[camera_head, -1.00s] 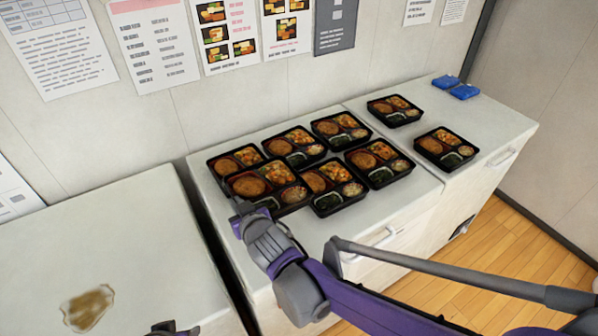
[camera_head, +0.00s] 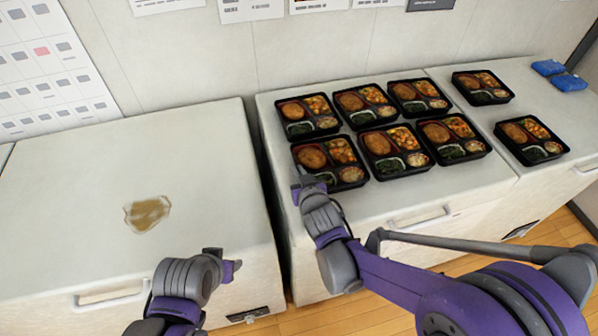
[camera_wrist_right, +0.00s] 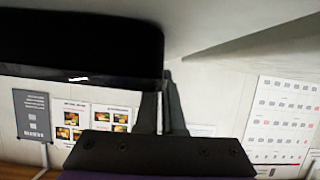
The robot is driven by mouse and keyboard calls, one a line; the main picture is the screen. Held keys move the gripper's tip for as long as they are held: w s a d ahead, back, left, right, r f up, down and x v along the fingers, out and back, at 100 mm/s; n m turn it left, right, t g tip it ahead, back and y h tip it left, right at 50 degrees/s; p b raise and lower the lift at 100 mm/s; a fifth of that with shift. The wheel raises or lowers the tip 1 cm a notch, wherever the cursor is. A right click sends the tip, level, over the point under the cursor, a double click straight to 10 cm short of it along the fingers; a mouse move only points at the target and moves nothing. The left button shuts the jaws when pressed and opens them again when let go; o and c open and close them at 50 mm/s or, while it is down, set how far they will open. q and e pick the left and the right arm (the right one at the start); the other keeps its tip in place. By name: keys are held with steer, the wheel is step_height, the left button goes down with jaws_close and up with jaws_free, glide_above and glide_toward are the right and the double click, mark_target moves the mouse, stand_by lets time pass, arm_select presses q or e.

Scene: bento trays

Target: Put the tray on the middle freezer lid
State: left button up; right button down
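Several black bento trays with food stand in two rows on the freezer lid (camera_head: 390,215) in the centre of the head view. My right gripper (camera_head: 302,184) is at the near left edge of the front-left tray (camera_head: 352,183). In the right wrist view this tray's dark side (camera_wrist_right: 80,50) fills the upper left, and the fingers (camera_wrist_right: 162,110) are close together on its edge. The tray looks about level with its neighbours; whether it touches the lid is hard to tell. My left gripper (camera_head: 225,264) is by the left freezer's front edge, seemingly empty, its fingers unclear.
The left freezer lid (camera_head: 70,190) bears only a brown stain (camera_head: 147,213). The right lid (camera_head: 540,100) holds two trays (camera_head: 482,88) and blue packs (camera_head: 568,82). A narrow gap (camera_head: 268,190) separates the left and centre freezers. The wall rises behind.

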steer(key=shift+f, duration=0.1)
steer(key=c, duration=1.4)
jaws_free()
steer(key=o, duration=0.4)
steer(key=shift+c, duration=0.2)
